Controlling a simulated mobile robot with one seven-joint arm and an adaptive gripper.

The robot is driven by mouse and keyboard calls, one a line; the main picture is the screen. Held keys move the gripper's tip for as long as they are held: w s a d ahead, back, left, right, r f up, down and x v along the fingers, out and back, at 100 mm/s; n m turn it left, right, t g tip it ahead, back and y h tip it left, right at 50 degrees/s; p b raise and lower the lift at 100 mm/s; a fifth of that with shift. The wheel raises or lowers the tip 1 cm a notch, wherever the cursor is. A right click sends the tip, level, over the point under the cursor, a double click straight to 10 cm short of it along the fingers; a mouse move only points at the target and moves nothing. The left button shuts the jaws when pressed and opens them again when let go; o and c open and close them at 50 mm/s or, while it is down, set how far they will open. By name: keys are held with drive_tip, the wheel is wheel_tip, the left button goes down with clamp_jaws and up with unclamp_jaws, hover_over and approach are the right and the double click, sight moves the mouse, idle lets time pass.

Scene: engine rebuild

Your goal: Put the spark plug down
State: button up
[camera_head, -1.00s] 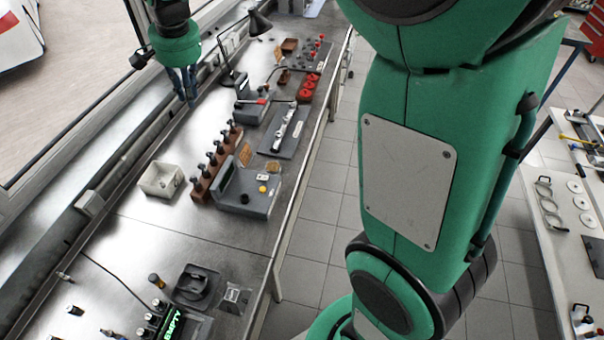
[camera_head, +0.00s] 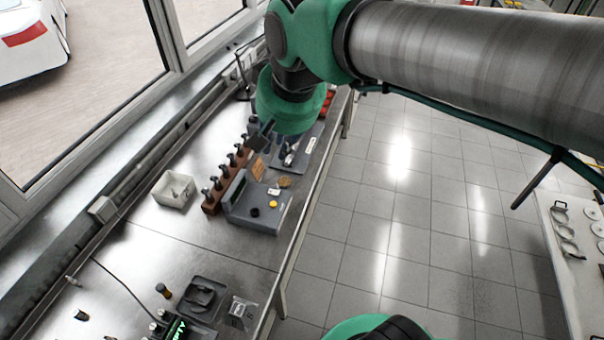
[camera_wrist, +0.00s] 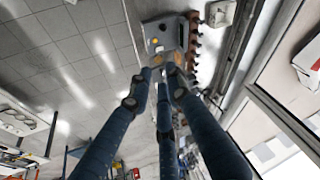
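My gripper (camera_wrist: 159,78) shows in the wrist view as three long blue fingers whose tips converge close together. I cannot make out a spark plug between them, nor whether they are shut. In the head view my green wrist hangs over the bench and mostly hides the fingers. A white open box (camera_head: 174,190) on the bench has small pale things in it that I cannot identify; it also shows in the wrist view (camera_wrist: 220,13). A grey block-like fixture (camera_head: 257,205) with a black and a yellow round spot stands right of the box.
A brown rack (camera_head: 212,201) with several dark upright parts stands between box and fixture. A black tray (camera_head: 202,297) and a green-lit display (camera_head: 175,331) sit at the bench's near end. Bare bench (camera_head: 150,240) lies between. Windows line the left; the floor is open right.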

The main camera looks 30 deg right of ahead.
drive_tip(key=s+d+f+n+t, duration=0.1)
drive_tip(key=s+f, duration=0.3)
drive_tip(key=s, duration=0.7)
drive_tip(key=shift+s+d+f+n, duration=0.15)
drive_tip(key=shift+d+f+n, duration=0.1)
drive_tip(key=shift+d+n, duration=0.4)
wheel_tip(320, 180, down, 14)
drive_tip(key=b, duration=1.4)
drive_tip(key=shift+f+b, duration=0.25)
drive_tip(key=shift+b, duration=0.05)
